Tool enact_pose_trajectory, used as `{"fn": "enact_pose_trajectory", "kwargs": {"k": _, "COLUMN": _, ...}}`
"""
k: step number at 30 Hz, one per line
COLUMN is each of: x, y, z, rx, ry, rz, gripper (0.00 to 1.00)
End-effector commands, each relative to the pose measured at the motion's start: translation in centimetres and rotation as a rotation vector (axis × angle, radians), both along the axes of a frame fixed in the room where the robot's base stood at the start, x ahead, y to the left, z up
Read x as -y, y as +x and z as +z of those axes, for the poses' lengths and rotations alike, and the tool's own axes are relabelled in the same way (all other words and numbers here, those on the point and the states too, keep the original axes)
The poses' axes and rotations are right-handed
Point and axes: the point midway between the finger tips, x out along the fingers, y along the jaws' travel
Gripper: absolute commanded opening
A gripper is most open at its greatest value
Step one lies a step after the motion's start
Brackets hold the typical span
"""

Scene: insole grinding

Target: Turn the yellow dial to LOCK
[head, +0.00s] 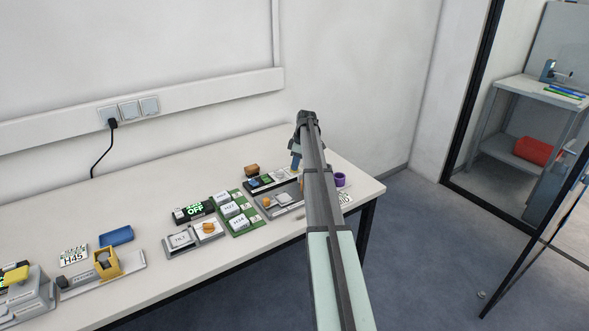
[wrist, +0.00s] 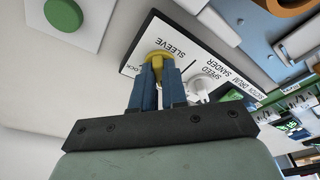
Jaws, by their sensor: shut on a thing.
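The yellow dial (wrist: 157,56) is at the upper middle of the wrist view, on a white panel (wrist: 185,32) printed with the word SLEEVE. My gripper (wrist: 158,72) has its blue fingers shut on the dial. I cannot tell which mark the dial points at. In the head view my gripper (head: 296,160) is over the far right part of the table, and the dial is not discernible there.
A white knob (wrist: 200,86) by the SPEED label is close beside my fingers. A green button (wrist: 63,14) is at upper left. On the table (head: 170,167) stand a purple cup (head: 340,180), a blue tray (head: 116,235) and a yellow holder (head: 105,262).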

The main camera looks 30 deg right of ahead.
Motion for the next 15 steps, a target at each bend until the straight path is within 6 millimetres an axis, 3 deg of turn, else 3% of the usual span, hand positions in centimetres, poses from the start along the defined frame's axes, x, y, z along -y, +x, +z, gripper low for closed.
{"fn": "enact_pose_trajectory", "kwargs": {"k": 15, "x": 0.03, "y": 0.07, "z": 0.04, "rx": 0.004, "ry": -0.003, "rz": -0.489, "gripper": 0.0}}
